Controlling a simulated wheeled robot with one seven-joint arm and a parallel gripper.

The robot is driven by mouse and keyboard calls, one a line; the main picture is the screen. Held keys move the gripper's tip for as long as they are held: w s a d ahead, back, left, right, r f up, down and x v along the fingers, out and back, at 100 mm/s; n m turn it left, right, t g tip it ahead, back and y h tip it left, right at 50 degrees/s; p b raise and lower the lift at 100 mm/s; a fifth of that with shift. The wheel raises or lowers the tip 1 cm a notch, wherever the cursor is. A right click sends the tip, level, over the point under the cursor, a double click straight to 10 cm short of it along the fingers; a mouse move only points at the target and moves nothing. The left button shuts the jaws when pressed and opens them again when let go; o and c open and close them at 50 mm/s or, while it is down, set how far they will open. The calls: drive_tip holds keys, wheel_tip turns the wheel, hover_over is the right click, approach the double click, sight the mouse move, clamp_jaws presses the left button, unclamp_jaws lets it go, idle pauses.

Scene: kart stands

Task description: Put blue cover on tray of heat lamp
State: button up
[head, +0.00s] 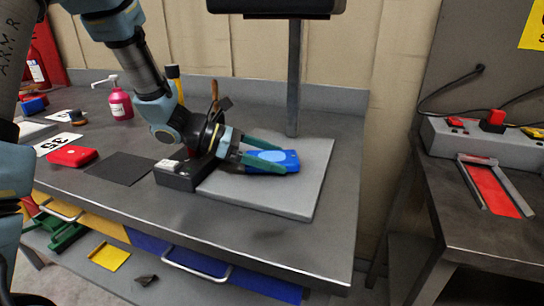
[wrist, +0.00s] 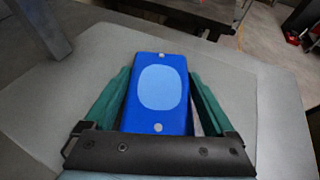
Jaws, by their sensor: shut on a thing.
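The blue cover (head: 283,157) is a flat blue piece with a light blue oval on top. It is over the grey tray (head: 306,191) of the heat lamp, between the green fingers of my gripper (head: 287,161). In the wrist view the cover (wrist: 157,118) lies lengthwise between both fingers (wrist: 157,100), with the pale tray surface (wrist: 275,125) around it. My gripper is shut on the cover. I cannot tell whether the cover touches the tray. The lamp's post (head: 294,80) rises behind the tray to a dark head (head: 275,6).
A dark control box (head: 180,176) adjoins the tray's left side, close under my wrist. A black mat (head: 119,168), a red object (head: 72,156) and a pink bottle (head: 120,103) are farther left on the bench. A second bench (head: 490,225) stands at right across a gap.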

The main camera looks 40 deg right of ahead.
drive_tip(key=shift+f, duration=0.15)
drive_tip(key=o, duration=1.2)
drive_tip(key=shift+r, duration=0.25)
drive_tip(key=b+v, duration=0.1)
drive_tip(key=v, duration=1.1)
